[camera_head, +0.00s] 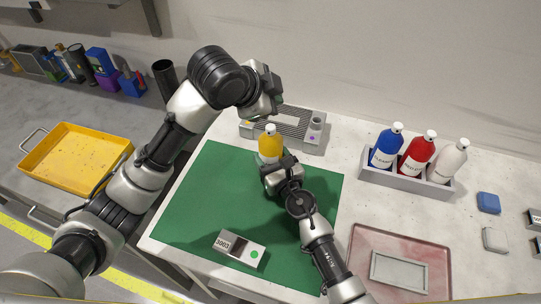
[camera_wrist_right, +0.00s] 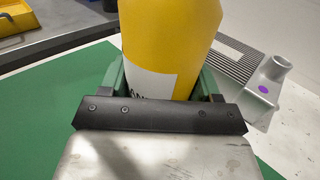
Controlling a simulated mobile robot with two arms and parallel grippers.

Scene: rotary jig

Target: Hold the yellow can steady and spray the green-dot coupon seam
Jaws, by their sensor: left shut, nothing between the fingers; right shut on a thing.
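The yellow can (camera_head: 269,141) has a white cap and stands upright near the back of the green mat (camera_head: 190,205). My right gripper (camera_head: 274,163) is shut around its lower body; the yellow can (camera_wrist_right: 172,40) fills the middle of the right wrist view, its label partly hidden by the gripper (camera_wrist_right: 160,85). My left gripper (camera_head: 272,105) is shut and empty, above and behind the can, near the grey jig (camera_head: 310,143), which has a purple dot.
A grey rack (camera_head: 405,188) holds blue, red and white bottles at the right. A pink tray (camera_head: 435,255) with a grey frame lies front right. Blue and white blocks sit farther right. A yellow tray (camera_head: 70,155) is on the left bench. The mat's left side is clear.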

